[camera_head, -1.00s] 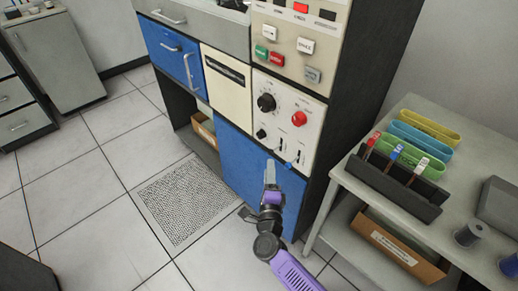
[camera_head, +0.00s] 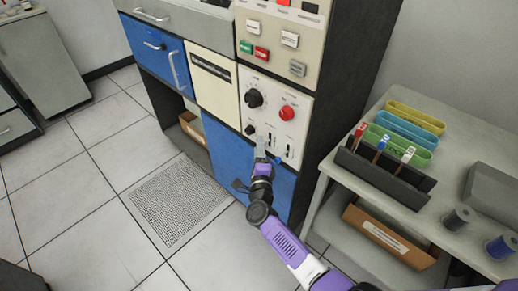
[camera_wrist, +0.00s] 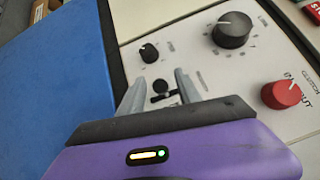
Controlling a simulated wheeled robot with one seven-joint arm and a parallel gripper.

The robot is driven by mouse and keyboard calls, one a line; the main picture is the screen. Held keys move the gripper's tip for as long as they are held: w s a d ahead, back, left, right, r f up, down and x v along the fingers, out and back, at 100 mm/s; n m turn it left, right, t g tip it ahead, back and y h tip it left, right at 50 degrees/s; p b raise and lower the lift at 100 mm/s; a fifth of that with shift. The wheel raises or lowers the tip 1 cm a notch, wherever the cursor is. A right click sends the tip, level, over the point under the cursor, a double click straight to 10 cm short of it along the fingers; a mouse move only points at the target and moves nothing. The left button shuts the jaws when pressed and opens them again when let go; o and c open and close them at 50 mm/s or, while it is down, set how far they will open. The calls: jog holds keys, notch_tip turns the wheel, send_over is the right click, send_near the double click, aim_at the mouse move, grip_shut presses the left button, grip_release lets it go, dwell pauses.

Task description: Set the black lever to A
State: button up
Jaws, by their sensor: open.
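The black lever (camera_wrist: 160,87) shows in the wrist view on the cream control panel (camera_head: 300,100), with a dark round end and a short dark bar. My gripper (camera_wrist: 158,79) is open, its two grey fingers on either side of the lever. I cannot tell whether they touch it. In the head view my gripper (camera_head: 266,154) is at the panel's lower part and hides this lever. No letter A is readable in either view.
A small black knob (camera_wrist: 149,53), a large black knob (camera_wrist: 232,30) and a red knob (camera_wrist: 281,95) are close by. A blue panel (camera_wrist: 50,90) lies below. A grey table (camera_head: 470,150) with trays and a card rack (camera_head: 385,176) stands to the right.

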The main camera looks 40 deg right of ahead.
grip_shut()
dwell(1.3)
